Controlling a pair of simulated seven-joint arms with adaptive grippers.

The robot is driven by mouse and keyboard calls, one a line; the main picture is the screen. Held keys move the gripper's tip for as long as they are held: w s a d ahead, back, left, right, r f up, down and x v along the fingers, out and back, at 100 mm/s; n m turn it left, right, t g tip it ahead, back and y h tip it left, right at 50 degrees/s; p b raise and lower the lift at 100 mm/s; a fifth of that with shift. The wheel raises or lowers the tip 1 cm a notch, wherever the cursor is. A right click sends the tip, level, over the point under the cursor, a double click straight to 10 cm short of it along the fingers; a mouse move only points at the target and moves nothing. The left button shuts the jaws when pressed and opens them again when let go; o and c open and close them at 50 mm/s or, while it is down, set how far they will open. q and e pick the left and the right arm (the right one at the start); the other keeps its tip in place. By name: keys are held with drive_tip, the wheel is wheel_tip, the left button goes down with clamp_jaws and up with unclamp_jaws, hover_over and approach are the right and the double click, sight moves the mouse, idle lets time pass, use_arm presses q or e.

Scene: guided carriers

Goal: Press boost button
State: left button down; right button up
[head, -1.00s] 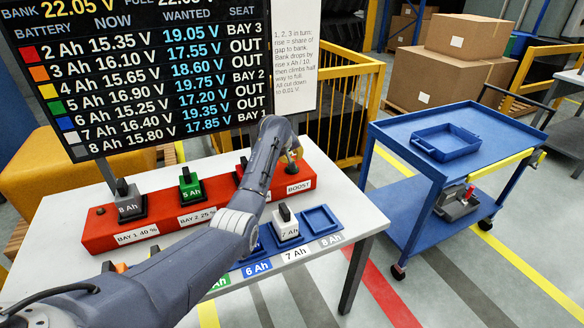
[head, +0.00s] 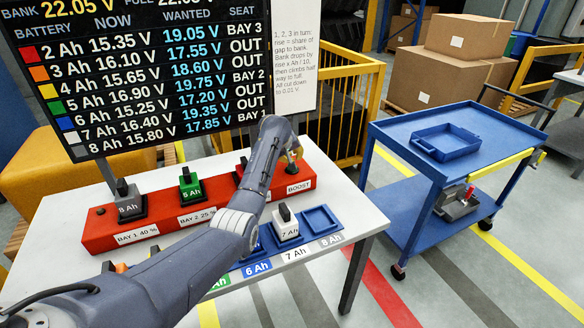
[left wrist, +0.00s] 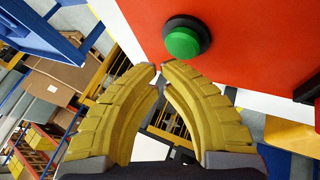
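The red charging bench (head: 165,225) stands on the white table, with a BOOST label (head: 298,187) at its right end. The boost button (left wrist: 183,43) is a green dome in a black ring on the red top in the left wrist view. In the head view I cannot make it out clearly by my gripper. My left gripper (head: 291,154) is above the BOOST end of the bench. Its yellow fingers in the left wrist view (left wrist: 160,67) have their tips almost together, with nothing between them, and appear apart from the button. My right gripper is not in view.
A grey battery (head: 129,200) and a green battery (head: 190,185) sit in the bench; a red one (head: 239,172) is partly hidden by my arm. A white battery (head: 285,224) stands in the front tray row. The board (head: 160,80) stands behind. A blue cart (head: 460,150) is right.

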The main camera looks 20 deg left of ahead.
use_arm(q)
drive_tip(key=shift+f, duration=1)
idle(1.3)
drive_tip(key=shift+r, duration=0.1)
idle(0.4)
drive_tip(key=shift+r, duration=0.9)
drive_tip(key=shift+r, duration=2.5)
idle(0.8)
